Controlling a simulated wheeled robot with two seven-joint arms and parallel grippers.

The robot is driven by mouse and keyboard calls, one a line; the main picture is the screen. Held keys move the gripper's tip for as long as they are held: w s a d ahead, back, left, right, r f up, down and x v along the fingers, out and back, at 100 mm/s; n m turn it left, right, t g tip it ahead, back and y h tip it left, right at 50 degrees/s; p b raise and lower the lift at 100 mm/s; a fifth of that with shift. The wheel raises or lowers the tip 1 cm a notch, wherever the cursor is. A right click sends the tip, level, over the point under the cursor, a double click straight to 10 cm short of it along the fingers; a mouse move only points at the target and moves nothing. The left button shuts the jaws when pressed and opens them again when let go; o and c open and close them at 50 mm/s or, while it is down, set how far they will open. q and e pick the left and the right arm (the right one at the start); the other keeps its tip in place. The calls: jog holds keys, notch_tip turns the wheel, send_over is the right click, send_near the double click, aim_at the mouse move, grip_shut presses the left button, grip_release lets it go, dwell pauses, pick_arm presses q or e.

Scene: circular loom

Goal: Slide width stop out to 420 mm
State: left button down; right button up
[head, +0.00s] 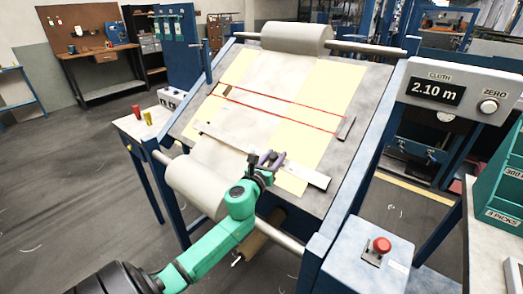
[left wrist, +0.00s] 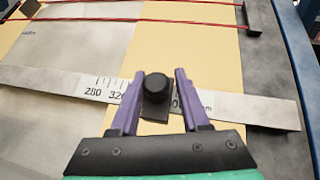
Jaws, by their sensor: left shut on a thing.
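The width stop has a round black knob (left wrist: 157,87) above a dark block on a pale metal scale bar (left wrist: 255,107). The bar also lies slantwise across the sloped board in the head view (head: 312,177). My left gripper (head: 267,160), with purple fingers, is shut on the knob, one finger on each side. The knob's exact reading cannot be told. My right gripper is not in view.
Cloth rolls lie above (head: 296,39) and below (head: 195,186). A display (head: 437,92) reads 2.10 m. A red button (head: 382,245) stands at front right.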

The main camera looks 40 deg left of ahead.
pick_arm(q)
jog(key=d, duration=0.6)
jog(key=shift+f, duration=0.15)
jog(key=c, duration=0.5)
grip_release()
jog(key=shift+s, duration=0.1)
jog(key=b+v, duration=0.2)
jog(key=v, duration=1.2)
jog(key=shift+s+b, duration=0.1)
jog(key=shift+b, duration=0.2)
jog(key=shift+s, duration=0.1)
